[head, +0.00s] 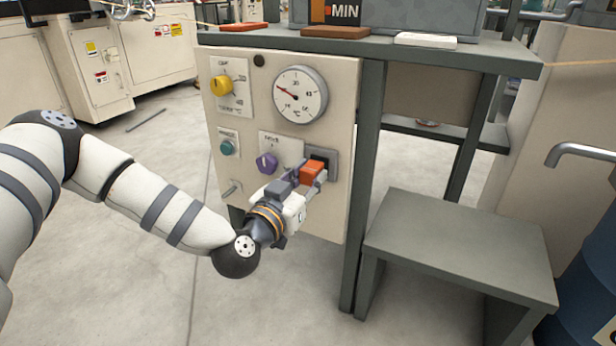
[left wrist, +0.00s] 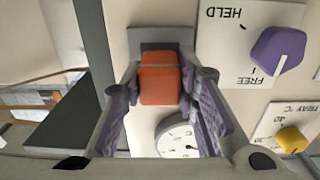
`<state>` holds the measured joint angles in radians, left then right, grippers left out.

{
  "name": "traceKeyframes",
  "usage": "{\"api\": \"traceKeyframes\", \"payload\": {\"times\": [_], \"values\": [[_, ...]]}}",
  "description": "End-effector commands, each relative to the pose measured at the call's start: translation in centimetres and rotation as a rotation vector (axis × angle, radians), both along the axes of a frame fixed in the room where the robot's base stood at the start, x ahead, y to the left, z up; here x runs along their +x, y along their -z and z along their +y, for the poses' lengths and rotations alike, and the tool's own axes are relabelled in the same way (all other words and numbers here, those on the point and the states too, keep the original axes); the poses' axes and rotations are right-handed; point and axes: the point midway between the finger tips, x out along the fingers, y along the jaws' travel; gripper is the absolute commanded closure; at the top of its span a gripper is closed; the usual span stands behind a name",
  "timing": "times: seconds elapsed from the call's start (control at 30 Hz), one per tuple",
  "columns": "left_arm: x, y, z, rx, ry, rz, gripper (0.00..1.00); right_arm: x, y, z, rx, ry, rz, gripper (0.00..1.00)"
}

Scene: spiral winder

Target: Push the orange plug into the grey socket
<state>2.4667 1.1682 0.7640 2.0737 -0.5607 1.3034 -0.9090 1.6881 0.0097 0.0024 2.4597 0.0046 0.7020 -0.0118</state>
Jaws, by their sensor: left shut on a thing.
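The orange plug (head: 313,171) is a small block at the lower right of the beige panel. My left gripper (head: 311,177) is shut on it, one finger on each side. In the left wrist view the plug (left wrist: 159,79) sits between the two purple-padded fingers. The grey socket (head: 331,160) is a dark square on the panel right behind the plug, and part of it shows in the left wrist view (left wrist: 160,40). The plug overlaps the socket in both views; I cannot tell how deep it sits. My right gripper is not in view.
The panel (head: 335,210) also carries a purple knob (head: 267,163), a yellow knob (head: 221,85), a teal button (head: 227,148), a small lever (head: 231,188) and a round gauge (head: 300,95). A grey shelf post (head: 363,190) and a low grey bench (head: 460,245) stand to the right.

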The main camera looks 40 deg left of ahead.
Motion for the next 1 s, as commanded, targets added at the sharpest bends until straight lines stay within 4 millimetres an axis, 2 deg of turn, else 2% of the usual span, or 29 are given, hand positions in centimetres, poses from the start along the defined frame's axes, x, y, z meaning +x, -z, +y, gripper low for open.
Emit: {"api": "traceKeyframes", "payload": {"times": [0.53, 0.57, 0.63, 1.0], "values": [[1.09, -0.02, 0.22, 0.001, 0.001, 0.0, 0.97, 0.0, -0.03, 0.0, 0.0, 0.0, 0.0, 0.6], [1.06, -0.01, 0.23, 0.0, 0.001, 0.0, 0.66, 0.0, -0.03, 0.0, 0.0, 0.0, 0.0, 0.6], [1.06, -0.02, 0.23, 0.0, 0.001, 0.0, 0.5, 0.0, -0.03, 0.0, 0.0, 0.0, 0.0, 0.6], [0.59, 0.04, 0.14, 0.0, 0.001, 0.001, 0.49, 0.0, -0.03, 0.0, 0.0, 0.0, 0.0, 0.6]]}}
